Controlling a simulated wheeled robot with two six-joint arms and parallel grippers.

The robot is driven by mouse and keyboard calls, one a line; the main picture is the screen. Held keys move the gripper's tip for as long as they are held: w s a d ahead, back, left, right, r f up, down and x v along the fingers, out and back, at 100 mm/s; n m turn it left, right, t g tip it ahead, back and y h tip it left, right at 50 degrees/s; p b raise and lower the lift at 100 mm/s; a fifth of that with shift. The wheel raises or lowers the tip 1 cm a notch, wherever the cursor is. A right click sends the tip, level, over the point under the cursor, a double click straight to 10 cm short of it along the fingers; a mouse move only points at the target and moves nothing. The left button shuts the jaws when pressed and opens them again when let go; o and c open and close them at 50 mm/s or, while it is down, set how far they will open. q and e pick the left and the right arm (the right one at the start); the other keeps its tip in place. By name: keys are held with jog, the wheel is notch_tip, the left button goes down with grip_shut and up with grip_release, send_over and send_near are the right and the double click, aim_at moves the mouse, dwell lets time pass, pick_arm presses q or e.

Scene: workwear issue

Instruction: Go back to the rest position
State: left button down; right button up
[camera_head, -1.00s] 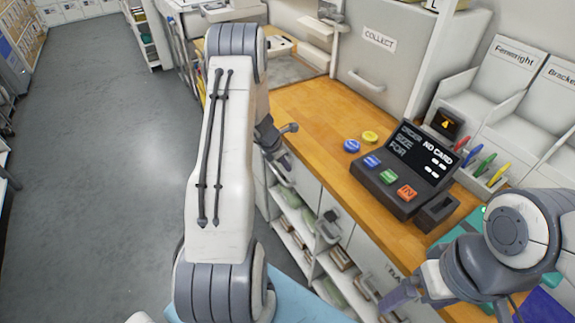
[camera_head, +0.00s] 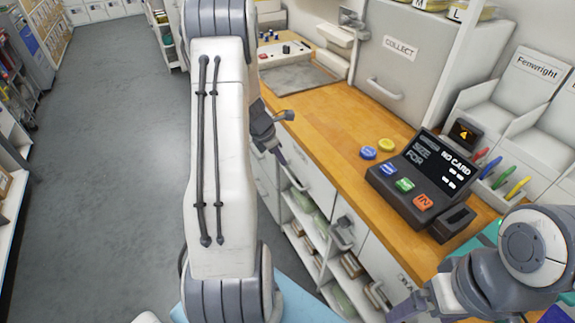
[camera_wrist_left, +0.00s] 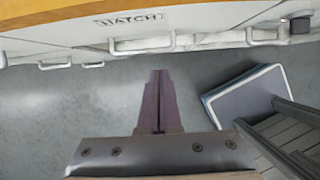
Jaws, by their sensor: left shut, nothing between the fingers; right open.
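My left gripper (camera_head: 274,148) hangs beside the front of the wooden counter, partly behind my own left arm.
On the wooden counter (camera_head: 325,115) stand a dark order terminal (camera_head: 420,180) with coloured buttons, a blue and a yellow disc, and a pen holder. A COLLECT cabinet (camera_head: 400,65) stands behind. Open shelves are below the counter. The grey floor (camera_head: 105,150) at left is clear.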

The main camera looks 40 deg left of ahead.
pick_arm(q)
jog(key=s+d+r+m+g, duration=0.1)
jog(key=d+r+m, duration=0.4)
jog(key=d, duration=0.4)
jog(key=s+d+r+m+g+h, duration=0.1)
jog(key=d+r+m, duration=0.1)
jog(key=d+m, duration=0.5)
jog(key=s+d+r+m, duration=0.2)
jog(key=d+r+m, duration=0.25)
jog(key=d, duration=0.55)
jog(key=s+d+r+m, duration=0.1)
jog(key=s+d+m, duration=0.2)
jog(key=s+m, duration=0.4)
jog(key=s+d+r+m+g+y, duration=0.1)
jog(key=s+d+m, duration=0.3)
jog(key=s+m, duration=0.3)
jog(key=s+d+r+m+g, duration=0.1)
jog(key=s+d+m, duration=0.2)
jog(key=s+m, duration=0.4)
jog(key=shift+d+r+m+y, duration=0.35)
jog(key=shift+d+m+y, duration=0.05)
jog(key=shift+m, duration=0.05)
